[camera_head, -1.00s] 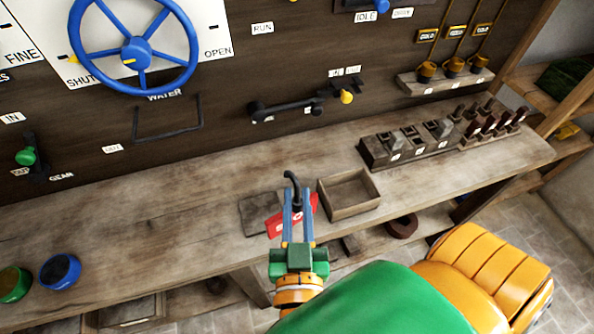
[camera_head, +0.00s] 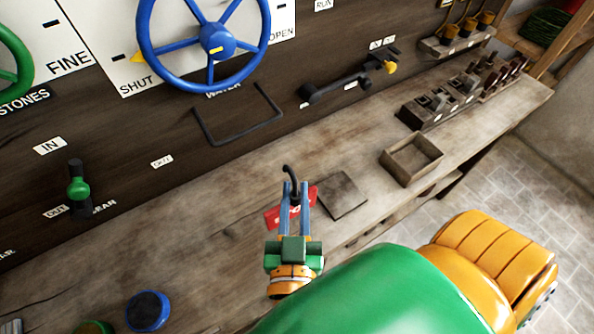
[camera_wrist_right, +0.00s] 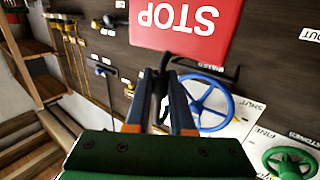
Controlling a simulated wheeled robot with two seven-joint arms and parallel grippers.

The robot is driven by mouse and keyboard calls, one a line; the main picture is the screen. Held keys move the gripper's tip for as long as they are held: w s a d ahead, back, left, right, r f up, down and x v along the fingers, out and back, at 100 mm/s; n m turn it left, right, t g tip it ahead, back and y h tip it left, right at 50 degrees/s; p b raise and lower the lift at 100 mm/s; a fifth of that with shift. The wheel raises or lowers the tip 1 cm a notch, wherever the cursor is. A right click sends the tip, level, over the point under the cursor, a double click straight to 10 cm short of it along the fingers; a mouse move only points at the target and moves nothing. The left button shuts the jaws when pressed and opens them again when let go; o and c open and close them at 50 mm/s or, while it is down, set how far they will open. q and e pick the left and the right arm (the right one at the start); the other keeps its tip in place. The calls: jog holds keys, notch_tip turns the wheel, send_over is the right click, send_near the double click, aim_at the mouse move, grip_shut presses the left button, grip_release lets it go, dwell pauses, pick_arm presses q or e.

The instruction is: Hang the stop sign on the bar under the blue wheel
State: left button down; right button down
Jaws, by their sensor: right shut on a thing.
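My right gripper (camera_head: 295,192) is shut on the black hook of the red stop sign (camera_head: 272,216). It holds the sign over the bench, below and right of the bar, with the hook's curved end above the fingertips. The fingers hide part of the sign. In the right wrist view, the sign (camera_wrist_right: 185,22) shows its white STOP lettering upside down beyond the fingers (camera_wrist_right: 162,95). The dark bar (camera_head: 240,138) sticks out from the board under the blue wheel (camera_head: 213,42); nothing hangs on it. The sign and bar are apart. My left gripper is not in view.
A dark square plate (camera_head: 341,195) and an open wooden tray (camera_head: 411,160) sit right of the gripper on the bench. A blue round pot (camera_head: 148,310) stands at the front left. A green-handled lever (camera_head: 78,190) is left of the bar. The bench between gripper and board is clear.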

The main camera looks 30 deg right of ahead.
jog(key=w+a+f+b, duration=0.1)
jog(key=w+f, duration=0.1)
jog(key=w, duration=1.1)
jog(key=shift+w+f+b, duration=0.25)
jog(key=shift+w+b, duration=0.1)
jog(key=c, duration=0.7)
grip_release()
